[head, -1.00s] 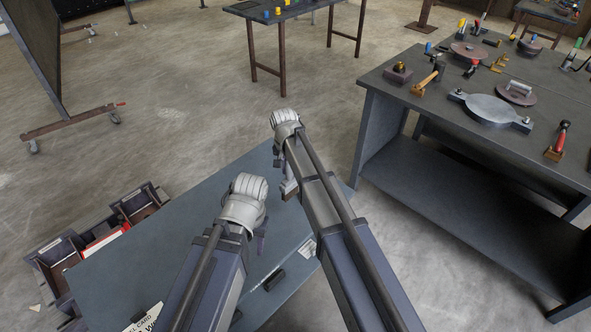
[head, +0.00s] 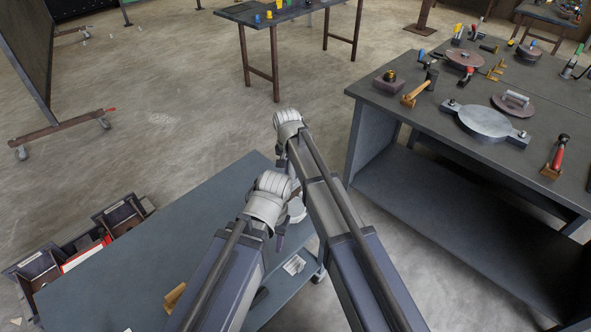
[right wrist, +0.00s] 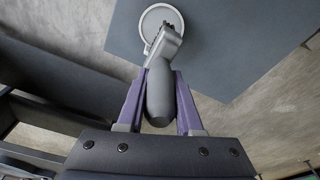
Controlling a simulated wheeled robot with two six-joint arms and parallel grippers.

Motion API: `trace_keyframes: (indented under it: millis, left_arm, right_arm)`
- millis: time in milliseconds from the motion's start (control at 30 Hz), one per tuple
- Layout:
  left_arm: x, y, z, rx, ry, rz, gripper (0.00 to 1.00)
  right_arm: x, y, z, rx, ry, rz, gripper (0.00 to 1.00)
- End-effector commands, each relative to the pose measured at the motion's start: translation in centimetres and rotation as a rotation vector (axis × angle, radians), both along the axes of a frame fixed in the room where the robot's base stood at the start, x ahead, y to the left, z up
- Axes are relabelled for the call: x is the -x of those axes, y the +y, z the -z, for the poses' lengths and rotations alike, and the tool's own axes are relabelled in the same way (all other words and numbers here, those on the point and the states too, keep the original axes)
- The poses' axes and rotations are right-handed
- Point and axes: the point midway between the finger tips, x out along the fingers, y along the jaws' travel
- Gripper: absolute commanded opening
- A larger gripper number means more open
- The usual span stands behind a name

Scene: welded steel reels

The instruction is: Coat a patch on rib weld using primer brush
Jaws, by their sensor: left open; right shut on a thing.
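My right gripper (right wrist: 159,76) is shut on the grey handle (right wrist: 160,98) of a tool, which I take for the primer brush. Its narrower head (right wrist: 165,44) points away from me, over or in a round grey dish with a pale rim (right wrist: 146,14); I cannot tell whether they touch. In the head view the dish (head: 297,210) shows partly between my arms, and the right fingers are mostly hidden. My left gripper (head: 280,242) is open, seen only as a purple finger above the blue-grey table. I cannot make out a rib weld.
The blue-grey table (head: 200,225) lies below my arms, with a pale card (head: 294,265) and a wooden piece (head: 174,298) on it. Open bins (head: 122,215) stand at its left. A dark bench (head: 420,120) at right holds a steel disc (head: 484,121) and tools. Floor between is clear.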

Motion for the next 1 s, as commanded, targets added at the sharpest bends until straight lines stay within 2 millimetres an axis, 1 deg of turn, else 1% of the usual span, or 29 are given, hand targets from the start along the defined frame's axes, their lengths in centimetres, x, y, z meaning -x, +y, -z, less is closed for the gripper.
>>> trace_keyframes:
  millis: [267, 467, 700, 800, 1000]
  left_arm:
    - [0.0, 0.0, 0.7, 0.000, 0.000, 0.000, 0.50]
    - [0.0, 0.0, 2.3, 0.000, 0.000, 0.000, 0.50]
    - [0.0, 0.0, 4.8, 0.000, 0.000, 0.000, 0.50]
    - [0.0, 0.0, 5.6, 0.000, 0.000, 0.000, 0.50]
    - [0.0, 0.0, 6.1, 0.000, 0.000, 0.000, 0.50]
  right_arm:
    - [0.0, 0.0, 0.7, 0.000, 0.000, 0.000, 0.00]
    - [0.0, 0.0, 2.3, 0.000, 0.000, 0.000, 0.00]
    - [0.0, 0.0, 4.8, 0.000, 0.000, 0.000, 0.00]
    - [0.0, 0.0, 5.6, 0.000, 0.000, 0.000, 0.00]
    - [0.0, 0.0, 6.1, 0.000, 0.000, 0.000, 0.00]
